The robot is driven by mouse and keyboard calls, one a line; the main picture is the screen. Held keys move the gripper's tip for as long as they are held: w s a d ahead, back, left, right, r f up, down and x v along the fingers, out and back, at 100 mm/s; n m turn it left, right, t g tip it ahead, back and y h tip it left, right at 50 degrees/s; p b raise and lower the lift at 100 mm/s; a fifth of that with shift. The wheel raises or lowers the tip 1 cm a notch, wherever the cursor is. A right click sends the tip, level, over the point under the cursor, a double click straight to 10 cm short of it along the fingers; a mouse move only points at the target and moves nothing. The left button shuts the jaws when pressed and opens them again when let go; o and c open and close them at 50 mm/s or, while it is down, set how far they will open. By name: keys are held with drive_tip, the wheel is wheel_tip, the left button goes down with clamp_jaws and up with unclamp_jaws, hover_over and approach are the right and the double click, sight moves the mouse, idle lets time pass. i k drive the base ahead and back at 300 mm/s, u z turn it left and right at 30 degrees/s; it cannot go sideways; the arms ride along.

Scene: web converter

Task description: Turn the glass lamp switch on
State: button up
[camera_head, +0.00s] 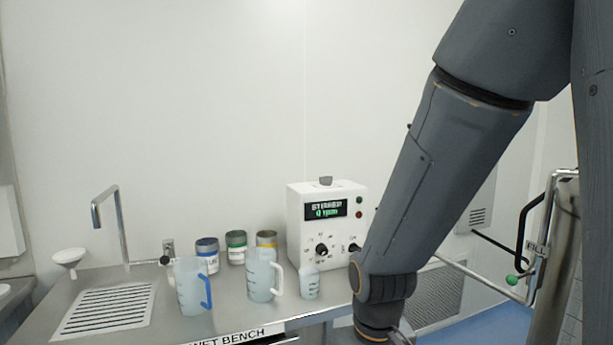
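I cannot make out anything that is clearly a glass lamp or its switch. A white instrument box (327,225) stands on the bench, with a lit display (326,210) showing green text. Below the display are a black knob (321,250) and a second knob (355,248) partly behind my arm. Small round red and green lights or buttons sit at the right of its front. My dark grey arm comes down from the upper right, in front of the bench's right end. Its wrist end reaches the bottom edge, where the gripper is mostly cut off and its fingers cannot be made out.
The steel wet bench (105,330) holds a sink grate (103,308), a tap (122,225), a white funnel (69,259), several tins, two jugs (193,285) (261,275) and a small bottle (310,282). At right stands a steel frame (560,240) with a green-tipped lever (512,280).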

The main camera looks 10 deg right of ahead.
sight(324, 181)
drive_tip(key=u, duration=1.15)
drive_tip(key=i, duration=0.65)
drive_tip(key=z, duration=2.2)
